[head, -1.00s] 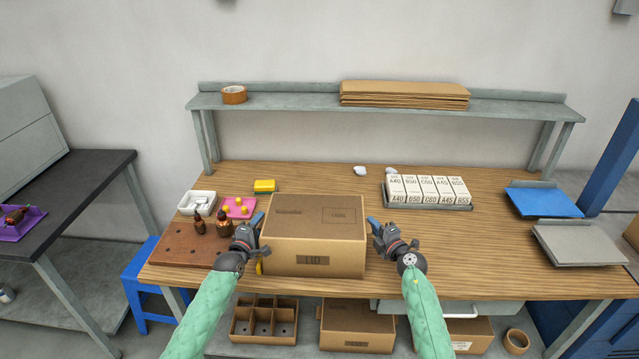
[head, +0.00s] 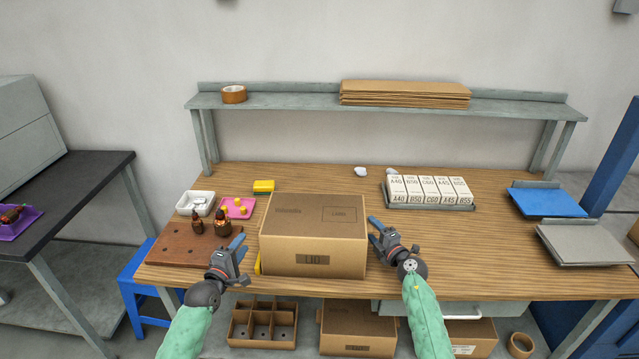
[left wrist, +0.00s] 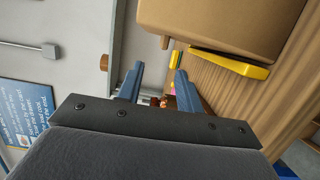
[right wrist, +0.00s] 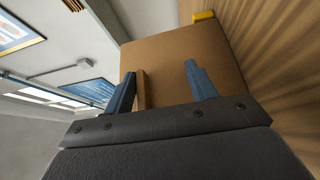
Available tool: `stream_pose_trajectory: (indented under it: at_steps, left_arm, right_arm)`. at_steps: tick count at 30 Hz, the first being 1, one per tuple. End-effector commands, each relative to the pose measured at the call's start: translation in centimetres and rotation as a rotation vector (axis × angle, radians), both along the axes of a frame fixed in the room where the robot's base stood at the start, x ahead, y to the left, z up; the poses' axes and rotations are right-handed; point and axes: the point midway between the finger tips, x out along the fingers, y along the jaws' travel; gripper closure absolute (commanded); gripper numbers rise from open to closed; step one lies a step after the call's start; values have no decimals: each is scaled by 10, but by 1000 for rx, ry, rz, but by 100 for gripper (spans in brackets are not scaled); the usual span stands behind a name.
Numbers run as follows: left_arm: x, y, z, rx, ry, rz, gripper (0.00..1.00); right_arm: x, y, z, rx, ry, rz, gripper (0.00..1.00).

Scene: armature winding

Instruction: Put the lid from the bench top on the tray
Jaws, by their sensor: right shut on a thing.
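The lid (head: 315,238) is a big brown cardboard box shape with a dark label on its front, standing upright at the middle front of the bench top. My right gripper (head: 378,234) is at its right side, shut on it. The lid fills much of the right wrist view (right wrist: 185,60), its edge between the fingers. My left gripper (head: 238,254) is open and empty, apart from the lid's left side. The lid shows in the left wrist view too (left wrist: 220,25). I cannot tell which tray is meant; a grey tray (head: 432,207) with several white boxes stands behind right.
A yellow thing (left wrist: 230,64) lies at the lid's left foot. A divided cardboard box (head: 262,325) is below the bench. Bench front right is free.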

Motion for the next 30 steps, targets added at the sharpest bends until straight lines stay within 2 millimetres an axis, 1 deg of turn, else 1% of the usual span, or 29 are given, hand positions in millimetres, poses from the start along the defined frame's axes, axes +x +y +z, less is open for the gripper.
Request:
stream_pose_trajectory:
  at_steps: [1,4,5,6,8,30]
  left_arm:
    - [0,0,-2,0,0,0,64]
    - [0,0,-2,0,0,0,64]
    - [0,0,-2,0,0,0,64]
    - [0,0,-2,0,0,0,64]
    - [0,0,-2,0,0,0,64]
    - [0,0,0,0,0,0,64]
  right_arm:
    - [-5,3,-18,-6,22,7,71]
    - [-5,3,-18,-6,22,7,71]
    - [-5,3,-18,-6,22,7,41]
    - [-5,3,-18,-6,22,7,33]
    - [-5,3,-18,-5,21,7,23]
    - [-2,0,-8,-1,11,1,23]
